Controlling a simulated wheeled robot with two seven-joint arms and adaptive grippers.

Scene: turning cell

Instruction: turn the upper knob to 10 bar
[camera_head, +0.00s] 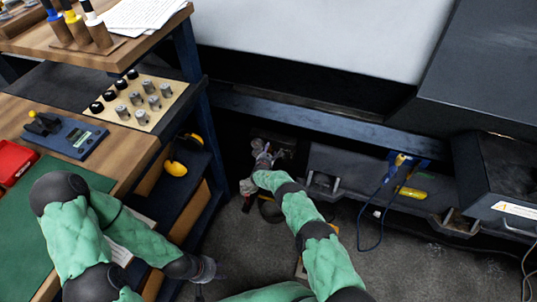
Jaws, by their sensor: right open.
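My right gripper (263,153) is open in front of the dark recess under the machine. It reaches toward a dark panel there, and its fingers cover most of what lies behind. I cannot make out the upper knob or any scale in bar. A small pale round fitting (247,187) with some red below it sits just below and left of the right gripper; I cannot tell what it is. My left gripper (208,271) hangs low beside the workbench, over the floor, away from the machine. Its fingers are too small to read.
The workbench (125,150) at left holds a block of holders (143,116), a blue device (68,139) and a red box (14,160). Yellow ear defenders (175,168) hang in the shelf. A blue-yellow tool with a cable (400,163) hangs at the machine. Grey floor (410,265) is open at lower right.

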